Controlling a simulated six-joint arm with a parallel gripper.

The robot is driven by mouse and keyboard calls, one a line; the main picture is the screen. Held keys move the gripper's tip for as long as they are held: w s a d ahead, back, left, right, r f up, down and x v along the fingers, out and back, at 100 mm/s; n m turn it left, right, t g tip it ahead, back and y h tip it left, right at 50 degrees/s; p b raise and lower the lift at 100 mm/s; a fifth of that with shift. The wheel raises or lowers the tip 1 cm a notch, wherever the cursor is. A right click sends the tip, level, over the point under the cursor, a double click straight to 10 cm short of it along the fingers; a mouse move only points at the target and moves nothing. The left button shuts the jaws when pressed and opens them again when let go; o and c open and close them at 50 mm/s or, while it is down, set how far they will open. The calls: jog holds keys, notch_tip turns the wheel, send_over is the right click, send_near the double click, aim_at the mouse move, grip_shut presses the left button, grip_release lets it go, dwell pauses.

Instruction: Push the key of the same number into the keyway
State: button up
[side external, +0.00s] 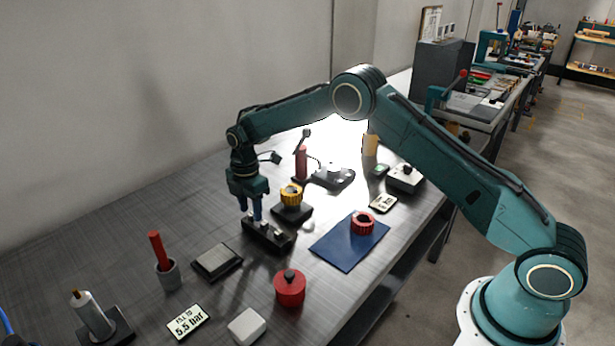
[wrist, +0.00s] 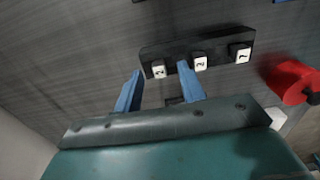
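A black rack (side external: 268,234) stands under my gripper in the side view; the rack also shows in the wrist view (wrist: 225,45). It holds keys with white number tags: a left key (wrist: 158,69), a middle key (wrist: 200,63) and a right key (wrist: 242,55). The tags look rotated and I cannot read them surely. My gripper (wrist: 160,70) is open, its blue fingers apart on either side of the left key in the picture; contact is unclear. A yellow toothed hub (side external: 291,193) sits on a black block behind the rack. Its keyway and number are not readable.
A red toothed ring (side external: 362,222) lies on a blue mat (side external: 345,246) to the right. A red knobbed weight (side external: 290,289), white block (side external: 247,326), gauge display (side external: 188,323), dark plate (side external: 217,262) and grey cup (side external: 168,275) surround the rack.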

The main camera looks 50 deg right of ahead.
jog(key=shift+f, duration=0.6)
grip_shut()
